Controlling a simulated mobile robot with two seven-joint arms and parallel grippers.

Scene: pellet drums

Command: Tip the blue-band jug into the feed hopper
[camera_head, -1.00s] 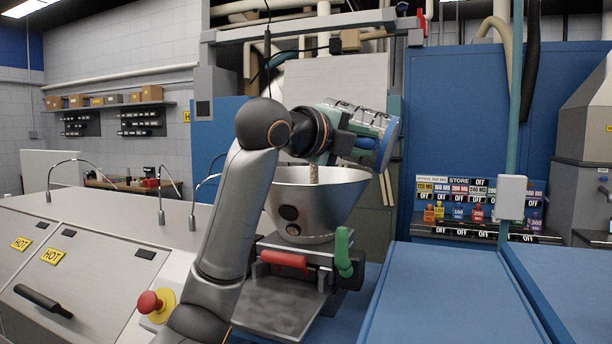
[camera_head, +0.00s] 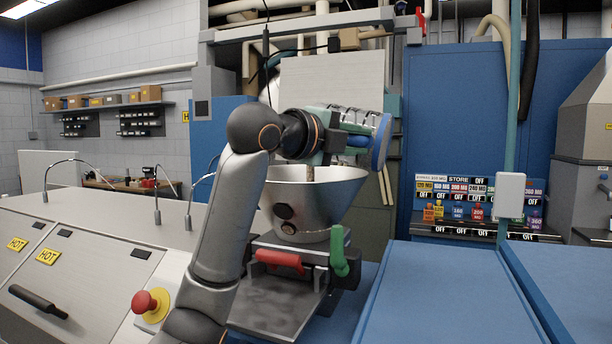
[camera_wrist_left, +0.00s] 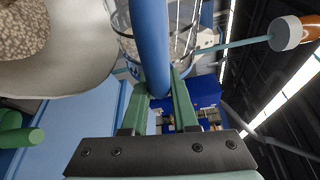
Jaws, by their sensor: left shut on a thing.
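The blue-band jug (camera_head: 358,115) is clear with dark lines and lies tipped on its side above the hopper. Its blue band (camera_head: 381,142) faces right. My left gripper (camera_head: 345,143) is shut on the jug; in the left wrist view its green fingers (camera_wrist_left: 160,90) close at the blue part (camera_wrist_left: 150,45). The metal feed hopper (camera_head: 310,205) is a wide cone directly below. A narrow tan column, seemingly falling pellets (camera_head: 311,173), shows between jug and hopper mouth. Speckled pellets (camera_wrist_left: 22,28) lie inside the hopper in the wrist view. My right gripper is out of view.
Below the hopper are a red handle (camera_head: 280,261), a green handle (camera_head: 338,250) and a flat metal plate (camera_head: 272,308). A console with a red button (camera_head: 146,302) stands left. Blue panels (camera_head: 450,295) lie right. An overhead frame (camera_head: 300,22) spans above.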

